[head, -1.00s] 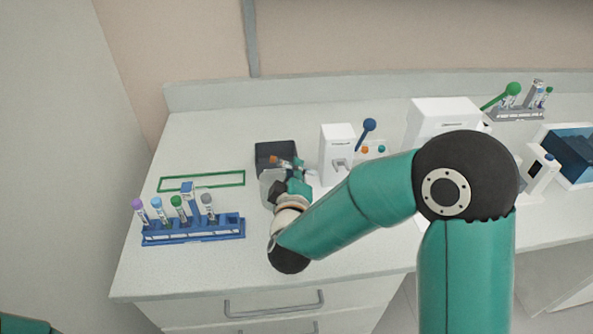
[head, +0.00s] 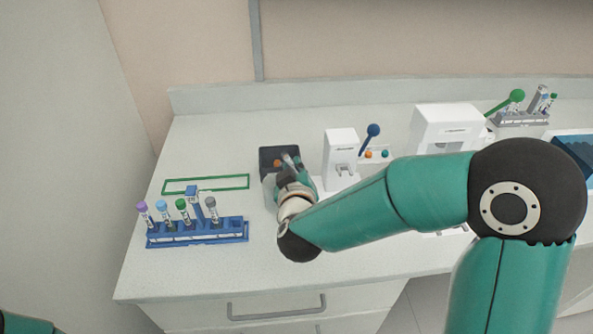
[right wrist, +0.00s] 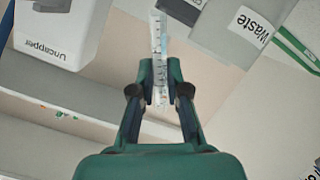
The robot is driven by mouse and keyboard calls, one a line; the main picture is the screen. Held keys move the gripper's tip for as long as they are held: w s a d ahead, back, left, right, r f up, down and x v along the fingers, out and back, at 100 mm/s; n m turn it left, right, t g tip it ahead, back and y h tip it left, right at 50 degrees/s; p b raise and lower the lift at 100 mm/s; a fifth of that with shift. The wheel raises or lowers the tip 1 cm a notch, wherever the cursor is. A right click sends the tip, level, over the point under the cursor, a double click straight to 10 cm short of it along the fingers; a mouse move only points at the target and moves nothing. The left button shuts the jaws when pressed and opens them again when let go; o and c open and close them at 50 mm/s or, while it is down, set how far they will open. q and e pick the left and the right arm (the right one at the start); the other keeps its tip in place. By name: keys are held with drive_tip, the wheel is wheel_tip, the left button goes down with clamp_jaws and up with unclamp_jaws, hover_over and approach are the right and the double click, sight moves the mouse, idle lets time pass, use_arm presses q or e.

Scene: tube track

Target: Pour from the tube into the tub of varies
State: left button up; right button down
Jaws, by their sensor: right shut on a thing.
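My right gripper (right wrist: 160,85) is shut on a clear tube (right wrist: 159,45) with printed marks, held between its two fingertips. In the head view the right gripper (head: 291,174) is over the tubs, with the tube (head: 287,158) showing as a small pale, tilted shape. No cap shows on it, and its contents cannot be told. A light grey tub (head: 269,187) stands partly behind the gripper. In the right wrist view a grey tub labelled "Waste" (right wrist: 225,40) is beside the tube, apart from it. My left gripper is out of view.
A dark tub (head: 270,153) with a small orange thing in it adjoins the grey tub. A white uncapper (head: 340,150) stands close on the right. A blue rack (head: 220,236) with several capped tubes is at left. A green outlined area (head: 205,185) is empty.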

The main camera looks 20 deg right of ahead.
drive_tip(key=shift+a+r+m, duration=0.1)
drive_tip(key=shift+r+m, duration=0.05)
drive_tip(key=shift+m, duration=0.15)
drive_tip(key=d+m+y+b, duration=0.1)
drive_tip(key=m+b, duration=0.1)
drive_tip(key=d+m+y+b, duration=0.1)
drive_tip(key=d+b, duration=0.1)
drive_tip(key=shift+s+m, duration=0.2)
drive_tip(key=shift+m, duration=0.2)
drive_tip(key=shift+s, duration=0.1)
